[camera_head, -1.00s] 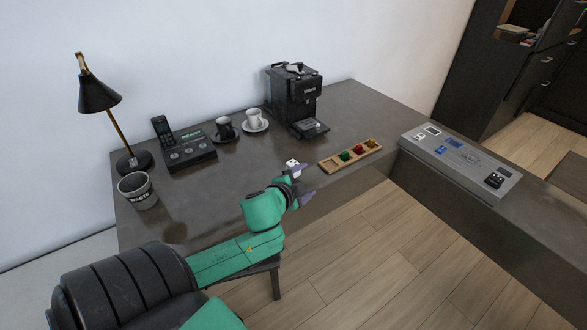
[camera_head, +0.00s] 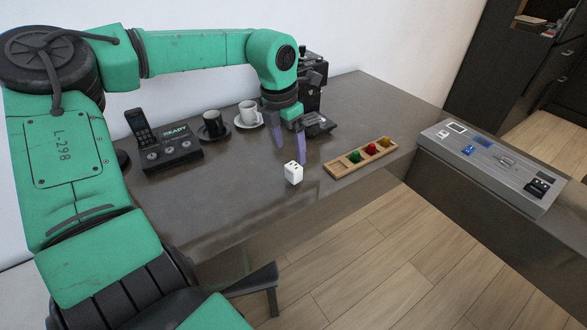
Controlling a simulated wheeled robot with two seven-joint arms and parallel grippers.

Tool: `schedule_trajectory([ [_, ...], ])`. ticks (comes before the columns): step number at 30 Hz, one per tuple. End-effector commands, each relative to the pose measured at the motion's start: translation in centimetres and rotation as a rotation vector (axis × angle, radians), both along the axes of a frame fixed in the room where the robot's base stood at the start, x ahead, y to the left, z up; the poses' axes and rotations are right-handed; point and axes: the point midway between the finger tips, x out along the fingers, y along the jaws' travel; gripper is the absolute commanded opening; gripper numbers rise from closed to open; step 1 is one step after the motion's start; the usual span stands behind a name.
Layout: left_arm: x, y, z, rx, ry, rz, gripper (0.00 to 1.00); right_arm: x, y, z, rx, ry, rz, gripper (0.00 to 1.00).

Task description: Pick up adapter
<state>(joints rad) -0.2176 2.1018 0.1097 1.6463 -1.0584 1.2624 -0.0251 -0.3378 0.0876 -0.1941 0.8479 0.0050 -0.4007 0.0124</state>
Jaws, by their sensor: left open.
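The adapter (camera_head: 293,173) is a small white block with dark socket holes. It stands on the dark grey vanity top near the front edge, left of the wooden tray. My left gripper (camera_head: 290,154) points down with its purple fingers spread, above and just behind the adapter in the picture. The fingers are open and empty; whether they touch the adapter cannot be told, but it does not lie between them. My right gripper is not in view.
A wooden tray (camera_head: 338,172) with coloured items lies right of the adapter. Behind are a phone (camera_head: 172,151), a dark cup (camera_head: 212,124), a white cup (camera_head: 248,112) and a coffee machine (camera_head: 312,80), partly hidden by my arm. A grey panel (camera_head: 480,168) lies at right. The front vanity top is clear.

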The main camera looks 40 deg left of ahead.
Motion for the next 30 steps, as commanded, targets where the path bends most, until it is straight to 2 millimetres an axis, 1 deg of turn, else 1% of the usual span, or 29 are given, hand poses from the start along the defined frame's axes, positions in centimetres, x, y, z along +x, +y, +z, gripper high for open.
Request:
schedule_trajectory([
  [1,0.1,-0.1,-1.3,-0.001,0.004,0.000,0.85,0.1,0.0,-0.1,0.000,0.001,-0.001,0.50],
  [7,0.6,-0.1,-3.9,-0.003,0.002,0.000,0.85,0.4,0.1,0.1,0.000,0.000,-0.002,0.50],
  [12,1.2,-0.1,-7.2,-0.003,0.002,0.000,0.85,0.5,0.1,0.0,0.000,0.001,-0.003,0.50],
  [15,1.4,-0.1,-8.0,-0.004,-0.001,-0.001,0.85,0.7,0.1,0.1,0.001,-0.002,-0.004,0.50],
  [20,1.4,-0.1,-8.0,-0.003,-0.003,0.000,0.85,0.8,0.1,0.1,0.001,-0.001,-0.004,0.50],
  [21,1.4,-0.1,-7.9,-0.003,-0.003,0.000,0.77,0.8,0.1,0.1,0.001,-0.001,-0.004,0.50],
  [23,1.4,-0.1,-7.9,-0.003,-0.003,0.000,0.54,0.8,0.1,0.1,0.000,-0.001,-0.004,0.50],
  [24,1.4,-0.1,-7.9,-0.004,-0.002,-0.001,0.39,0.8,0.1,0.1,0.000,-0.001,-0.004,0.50],
  [26,1.4,-0.1,-7.9,-0.004,-0.002,-0.001,0.16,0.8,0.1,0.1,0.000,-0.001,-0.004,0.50],
  [27,1.4,-0.1,-7.9,-0.004,-0.002,-0.001,0.01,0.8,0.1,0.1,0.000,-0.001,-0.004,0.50],
  [30,1.4,-0.1,-7.9,-0.004,-0.002,-0.001,0.00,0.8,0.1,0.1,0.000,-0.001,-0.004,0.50],
])
